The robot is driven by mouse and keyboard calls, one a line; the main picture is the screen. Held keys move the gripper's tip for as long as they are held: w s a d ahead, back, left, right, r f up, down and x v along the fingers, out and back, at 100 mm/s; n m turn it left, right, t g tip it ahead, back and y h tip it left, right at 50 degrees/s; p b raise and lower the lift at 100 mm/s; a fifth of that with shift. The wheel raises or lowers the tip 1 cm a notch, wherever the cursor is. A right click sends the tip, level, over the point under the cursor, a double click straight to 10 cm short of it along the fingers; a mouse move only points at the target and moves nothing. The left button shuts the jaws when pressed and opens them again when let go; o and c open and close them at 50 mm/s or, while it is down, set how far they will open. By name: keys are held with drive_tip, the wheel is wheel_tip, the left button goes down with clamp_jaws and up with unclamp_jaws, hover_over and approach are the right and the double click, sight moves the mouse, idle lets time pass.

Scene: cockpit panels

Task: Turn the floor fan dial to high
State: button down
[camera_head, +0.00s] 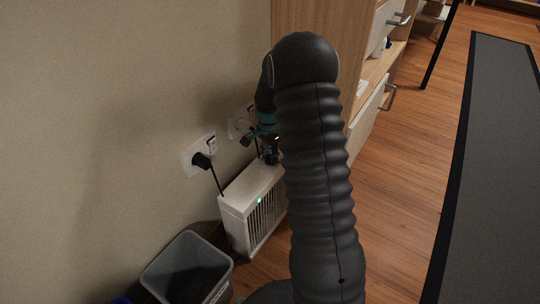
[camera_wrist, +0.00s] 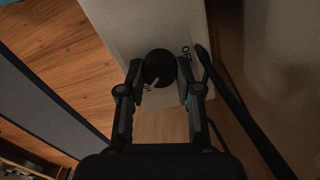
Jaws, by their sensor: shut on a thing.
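The floor fan (camera_head: 236,205) is a white upright box with a slatted front and a small green light, standing by the wall. Its top also shows in the wrist view (camera_wrist: 120,25). The dial (camera_wrist: 159,66) is a round black knob on that top, with a white pointer mark toward the lower left in the wrist view. An "OFF" label is to its right; another label below it is partly hidden. My gripper (camera_wrist: 160,82) has one finger on each side of the dial and is shut on it. In the head view my gripper (camera_head: 270,154) is at the fan's top, partly hidden by my arm.
A wall socket with a black plug (camera_head: 201,160) is left of the fan, its cord running down behind it. A grey bin (camera_head: 160,272) stands in front at the left. A wooden cabinet (camera_head: 362,120) with drawers is behind.

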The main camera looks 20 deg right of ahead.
sight(269, 156)
drive_tip(key=shift+s+a, duration=0.1)
drive_tip(key=c, duration=0.8)
unclamp_jaws()
drive_tip(key=shift+r, duration=0.1)
drive_tip(key=shift+r, duration=0.35)
drive_tip(key=r, duration=1.1)
drive_tip(key=shift+w, duration=0.3)
